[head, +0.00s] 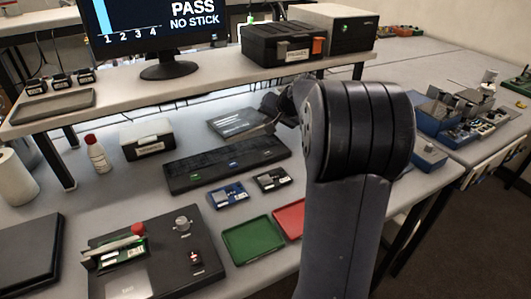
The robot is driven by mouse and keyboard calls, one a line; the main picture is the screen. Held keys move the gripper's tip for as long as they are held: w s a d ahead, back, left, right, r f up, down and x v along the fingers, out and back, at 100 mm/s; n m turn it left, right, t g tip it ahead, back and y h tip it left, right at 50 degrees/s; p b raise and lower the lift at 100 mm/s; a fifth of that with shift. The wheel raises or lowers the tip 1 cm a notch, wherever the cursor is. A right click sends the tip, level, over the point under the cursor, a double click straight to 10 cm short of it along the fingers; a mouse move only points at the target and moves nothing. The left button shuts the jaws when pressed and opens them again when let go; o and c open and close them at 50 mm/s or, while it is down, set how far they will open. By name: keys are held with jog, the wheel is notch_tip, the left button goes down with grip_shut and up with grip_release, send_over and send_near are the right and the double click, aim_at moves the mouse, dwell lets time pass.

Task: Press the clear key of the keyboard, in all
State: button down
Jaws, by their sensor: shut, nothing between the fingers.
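A small dark flat panel with pale markings (235,122) lies at the back of the lower bench; it may be the keyboard, but single keys and the clear key cannot be made out. My gripper (267,127) is at this panel's right side, shut and empty, partly hidden by my own arm. I cannot tell whether its tips touch the panel. The monitor (150,30) above reads "PASS" and "NO STICK" over the numbers 1 to 4.
A long dark rack (190,177) lies in front of the panel, with blue (228,194) and black (271,179) modules before it. A green tray (252,240) and red tray (289,217) lie nearer. A control box (160,265) with a red knob stands front left. A labelled case (147,139) is left.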

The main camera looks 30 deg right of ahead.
aim_at(269, 154)
jog(key=shift+f, duration=0.1)
notch_tip(269, 154, down, 9)
jog(key=b, duration=0.7)
dwell(1.8)
jog(key=shift+f+b, duration=0.25)
jog(key=shift+b, duration=0.15)
jog(key=shift+f+b, duration=0.35)
jog(key=shift+b, duration=0.05)
dwell(0.5)
jog(key=shift+r, duration=0.1)
jog(key=shift+r+p, duration=0.55)
jog(key=shift+r, duration=0.15)
jog(key=shift+r+p, duration=1.85)
jog(key=shift+r, duration=0.6)
